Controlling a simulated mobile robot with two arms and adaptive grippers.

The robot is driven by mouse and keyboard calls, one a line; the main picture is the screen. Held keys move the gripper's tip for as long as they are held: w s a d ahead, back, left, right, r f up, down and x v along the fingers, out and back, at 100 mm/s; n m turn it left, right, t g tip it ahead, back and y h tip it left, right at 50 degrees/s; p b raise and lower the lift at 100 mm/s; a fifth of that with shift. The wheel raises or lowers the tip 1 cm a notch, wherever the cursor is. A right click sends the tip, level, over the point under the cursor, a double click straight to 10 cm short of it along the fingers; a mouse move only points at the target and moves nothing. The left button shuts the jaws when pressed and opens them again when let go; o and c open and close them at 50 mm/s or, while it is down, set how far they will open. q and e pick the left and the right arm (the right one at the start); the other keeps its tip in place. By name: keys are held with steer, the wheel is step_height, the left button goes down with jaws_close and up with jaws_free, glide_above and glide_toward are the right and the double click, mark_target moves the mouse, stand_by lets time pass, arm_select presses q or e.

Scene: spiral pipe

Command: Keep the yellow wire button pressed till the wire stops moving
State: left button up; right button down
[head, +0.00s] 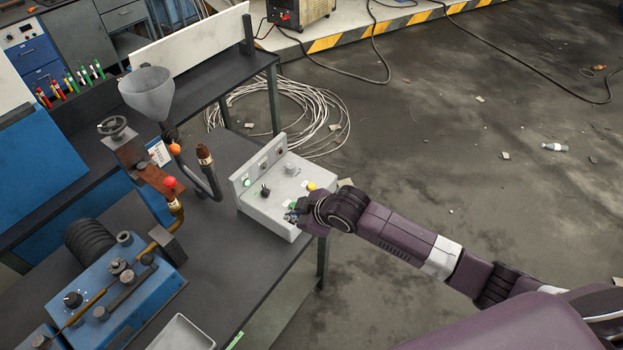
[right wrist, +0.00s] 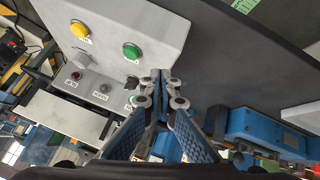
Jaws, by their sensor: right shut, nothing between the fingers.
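A grey-white control box (head: 262,205) stands on the dark table in the head view. Its yellow button (head: 311,186) is on the top face near the right side; it also shows in the right wrist view (right wrist: 80,30), uncovered. A green button (right wrist: 131,51) lies nearer my fingertips. My right gripper (head: 294,213) is shut and empty by the near right edge of the box, apart from the yellow button. Its closed fingers point up in the wrist view (right wrist: 161,82). A brass-coloured wire or rod (head: 151,248) runs over a blue machine (head: 95,335). My left gripper is out of view.
A grey funnel (head: 149,95) and a red-knobbed lever (head: 169,183) stand left of the box. A white tray (head: 181,336) is at the table's front. A coil of pale cable (head: 300,110) lies on the floor beyond the table.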

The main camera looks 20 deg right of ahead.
step_height(320, 180, up, 8)
steer(key=n+t+p, duration=0.1)
steer(key=n+t, duration=0.1)
glide_above(313, 187)
steer(key=shift+h, duration=0.4)
step_height(313, 187, down, 8)
steer(key=b, duration=0.7)
steer(key=shift+f, duration=0.4)
steer(key=shift+f, duration=0.35)
steer(key=shift+s+f+b, duration=0.1)
steer(key=shift+f+b, duration=0.25)
steer(key=shift+f, duration=0.15)
stand_by(4.1)
